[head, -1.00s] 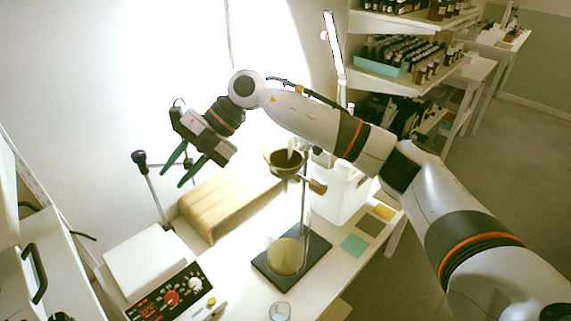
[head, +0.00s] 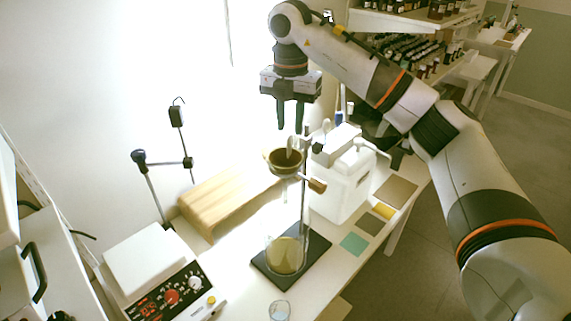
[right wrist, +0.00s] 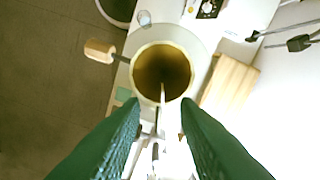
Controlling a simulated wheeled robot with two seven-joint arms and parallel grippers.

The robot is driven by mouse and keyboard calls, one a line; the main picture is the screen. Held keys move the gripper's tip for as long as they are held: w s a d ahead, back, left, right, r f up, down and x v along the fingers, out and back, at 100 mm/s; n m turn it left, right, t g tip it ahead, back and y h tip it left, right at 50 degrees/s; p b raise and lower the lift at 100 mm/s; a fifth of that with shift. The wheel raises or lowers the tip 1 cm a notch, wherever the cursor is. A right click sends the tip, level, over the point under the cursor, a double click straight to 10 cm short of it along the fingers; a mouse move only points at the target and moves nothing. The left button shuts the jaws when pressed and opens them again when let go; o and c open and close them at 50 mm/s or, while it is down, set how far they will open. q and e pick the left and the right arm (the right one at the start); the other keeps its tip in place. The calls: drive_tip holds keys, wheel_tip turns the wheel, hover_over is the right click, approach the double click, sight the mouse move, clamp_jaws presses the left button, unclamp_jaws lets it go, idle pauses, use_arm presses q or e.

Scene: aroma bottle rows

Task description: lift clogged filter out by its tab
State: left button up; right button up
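A brown-lined funnel (head: 271,160) sits on a stand above a black base, with a pale upright tab (head: 290,147) rising from it. The filter lining (right wrist: 150,65) shows brown in the right wrist view, and the thin tab (right wrist: 162,94) stands at its near side. My right gripper (head: 290,129) points straight down just above the funnel, open and empty. In the right wrist view, the tab appears between the fingertips (right wrist: 161,104) of my right gripper; the remaining height gap is hard to judge. My left gripper is out of view.
A flask of yellowish liquid (head: 285,256) stands below the funnel. A wooden clamp handle (head: 317,186) juts out at right, near a white jug (head: 340,190). A wooden riser (head: 225,203) and a control box (head: 172,298) are at left. A small glass (head: 279,311) stands in front.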

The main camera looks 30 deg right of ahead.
sight(288, 141)
drive_tip(key=shift+a+f+p, duration=0.2)
drive_tip(key=shift+f+p, duration=0.6)
drive_tip(key=shift+f, duration=1.8)
clamp_jaws()
